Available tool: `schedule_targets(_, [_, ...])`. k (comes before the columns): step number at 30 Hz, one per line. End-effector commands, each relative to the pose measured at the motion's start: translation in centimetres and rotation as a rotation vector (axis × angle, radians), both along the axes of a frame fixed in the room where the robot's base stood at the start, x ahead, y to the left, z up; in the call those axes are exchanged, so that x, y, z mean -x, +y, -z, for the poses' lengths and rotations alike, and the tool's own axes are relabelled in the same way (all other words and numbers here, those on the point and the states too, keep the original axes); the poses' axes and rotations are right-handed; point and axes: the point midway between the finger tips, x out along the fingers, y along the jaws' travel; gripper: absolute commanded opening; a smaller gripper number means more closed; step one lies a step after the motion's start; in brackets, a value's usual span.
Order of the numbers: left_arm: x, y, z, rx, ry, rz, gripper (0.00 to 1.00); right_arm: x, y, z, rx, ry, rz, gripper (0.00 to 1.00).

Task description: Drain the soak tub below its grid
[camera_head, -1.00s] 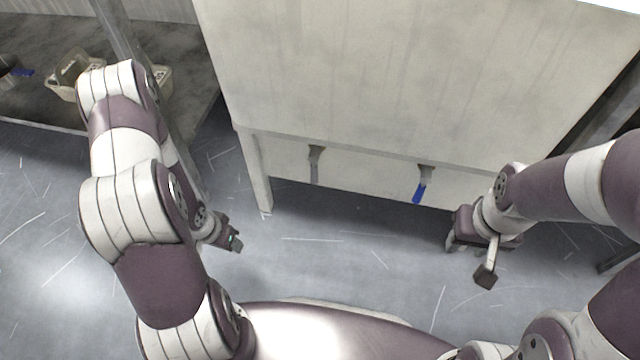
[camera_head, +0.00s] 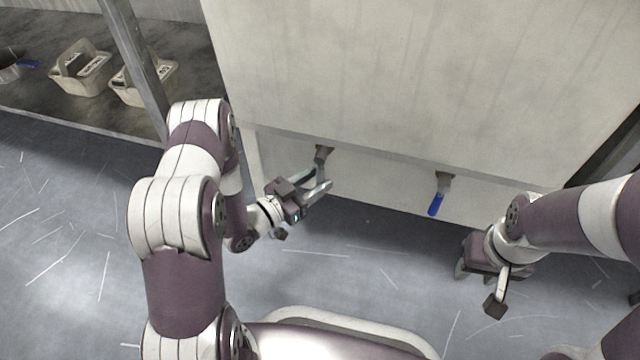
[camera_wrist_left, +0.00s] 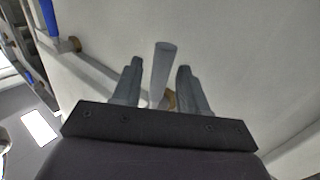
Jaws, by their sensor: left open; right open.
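The soak tub (camera_head: 400,75) is a large pale box with streaked walls. Two drain valves hang below its front edge. The left valve (camera_head: 323,152) has a grey lever (camera_wrist_left: 163,68); the right one has a blue lever (camera_head: 436,204), which also shows in the left wrist view (camera_wrist_left: 47,18). My left gripper (camera_head: 320,179) is open at the left valve. In the left wrist view its fingers (camera_wrist_left: 160,66) stand on either side of the grey lever, with gaps showing. My right gripper (camera_head: 479,270) is open and empty, below and right of the blue lever. The tub's grid is not in view.
A low shelf (camera_head: 40,110) at the left holds labelled pale caddies (camera_head: 80,75) and a pan with a blue handle. A metal post (camera_head: 133,62) stands between the shelf and the tub. The floor in front of the tub is open.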

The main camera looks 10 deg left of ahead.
Motion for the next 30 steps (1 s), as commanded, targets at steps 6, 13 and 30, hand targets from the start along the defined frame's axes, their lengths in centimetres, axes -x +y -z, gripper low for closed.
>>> schedule_targets(6, [-1.3, -0.9, 0.0, 0.001, -0.001, 0.000, 0.43, 0.0, 0.0, 0.9, 0.000, 0.000, 0.000, 0.43])
schedule_targets(13, [-1.4, -1.0, -0.1, 0.001, 0.000, -0.001, 0.43, 0.0, 0.0, 0.8, 0.000, 0.000, 0.000, 0.43])
schedule_targets(30, [-1.4, -0.6, -0.5, -0.055, -0.001, 0.000, 0.00, 0.0, 0.0, -0.5, 0.000, 0.000, 0.000, 0.43])
